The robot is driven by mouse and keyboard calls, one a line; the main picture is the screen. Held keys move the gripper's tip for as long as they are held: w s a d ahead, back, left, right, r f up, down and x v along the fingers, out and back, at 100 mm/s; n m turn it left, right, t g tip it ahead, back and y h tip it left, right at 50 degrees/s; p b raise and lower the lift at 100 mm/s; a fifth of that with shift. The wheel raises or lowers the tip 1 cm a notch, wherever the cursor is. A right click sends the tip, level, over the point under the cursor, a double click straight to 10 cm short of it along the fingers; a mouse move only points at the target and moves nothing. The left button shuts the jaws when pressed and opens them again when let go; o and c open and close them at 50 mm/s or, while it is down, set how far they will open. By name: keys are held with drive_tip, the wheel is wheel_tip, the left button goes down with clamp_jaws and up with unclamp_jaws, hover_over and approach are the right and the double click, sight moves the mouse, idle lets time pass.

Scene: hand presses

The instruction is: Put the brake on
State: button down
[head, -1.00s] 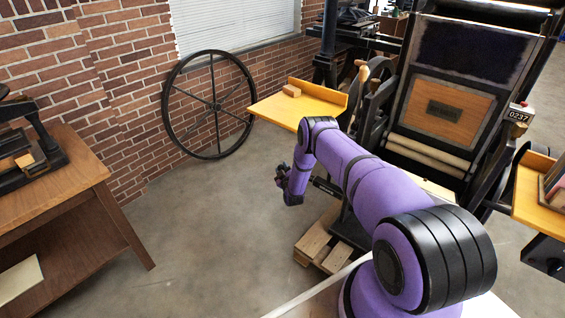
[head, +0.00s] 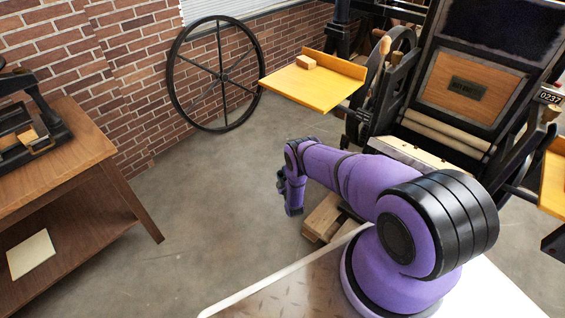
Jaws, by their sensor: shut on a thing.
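The printing press (head: 470,80) stands at the right, with a dark frame and a wooden panel. Its dark flywheel (head: 373,72) shows at its left side, with a wood-coloured handle (head: 388,44) beside it. I cannot pick out which part is the brake. My purple arm reaches forward and left to the low left front of the press. Its wrist bends down above the floor, left of a wooden pallet.
A yellow feed board (head: 312,88) with a small wooden block (head: 306,62) juts out left of the press. The wooden pallet (head: 322,222) lies low beside my arm. A large spoked wheel (head: 222,76) leans on the brick wall. A wooden table (head: 85,150) stands at left. Floor between is clear.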

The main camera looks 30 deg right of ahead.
drive_tip(key=shift+f, duration=0.15)
drive_tip(key=c, duration=0.7)
unclamp_jaws()
drive_tip(key=shift+a, duration=0.1)
drive_tip(key=shift+s, duration=0.1)
drive_tip(key=v, duration=0.7)
drive_tip(key=shift+s, duration=0.2)
drive_tip(key=shift+f, duration=0.1)
